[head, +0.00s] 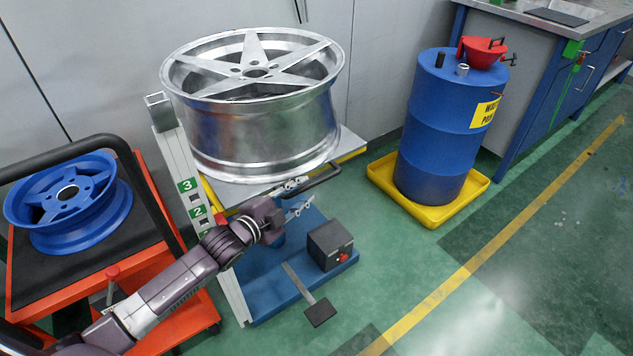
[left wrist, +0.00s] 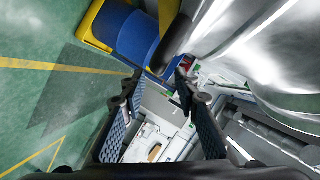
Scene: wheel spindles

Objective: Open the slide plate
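The slide plate (head: 350,143) is a flat grey plate with a yellow edge. It lies under a large silver wheel (head: 262,125) on the lift stand. A dark bar handle (head: 325,174) sticks out at its front right. My left gripper (head: 300,195) is open just in front of the plate, close to the handle's left part. In the left wrist view its two fingers (left wrist: 158,82) are spread, and a dark rounded bar, seemingly the handle (left wrist: 178,38), shows beyond the fingertips. I cannot tell if they touch. My right gripper is out of view.
The stand's numbered post (head: 183,165) rises left of my gripper. A blue barrel (head: 440,130) stands in a yellow tray (head: 432,215) at right. An orange cart (head: 150,262) carries a blue wheel (head: 70,200).

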